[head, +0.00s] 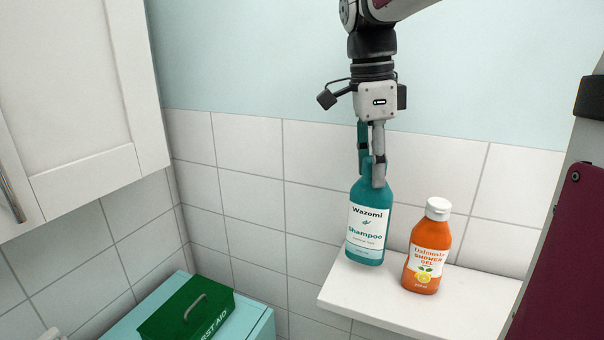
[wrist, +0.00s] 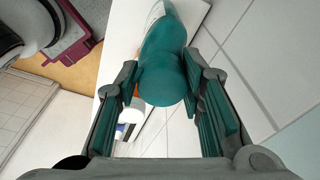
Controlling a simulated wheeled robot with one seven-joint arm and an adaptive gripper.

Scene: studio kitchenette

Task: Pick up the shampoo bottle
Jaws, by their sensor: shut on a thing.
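The teal shampoo bottle (head: 368,222) with a white label is upright at the left end of the white shelf in the head view. My gripper (head: 372,172) comes from above and is shut on the bottle's top. The fingers stand on either side of its cap and neck. In the wrist view the bottle (wrist: 163,70) is between the two fingers of my gripper (wrist: 165,95). I cannot tell for sure whether its base touches the shelf or is slightly above it.
An orange shower gel bottle (head: 427,246) with a white cap stands close to the right on the white shelf (head: 385,303). A green first aid box (head: 188,308) sits on a teal cabinet (head: 258,318) at lower left. A white cupboard (head: 80,85) hangs at upper left. Tiled wall is behind.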

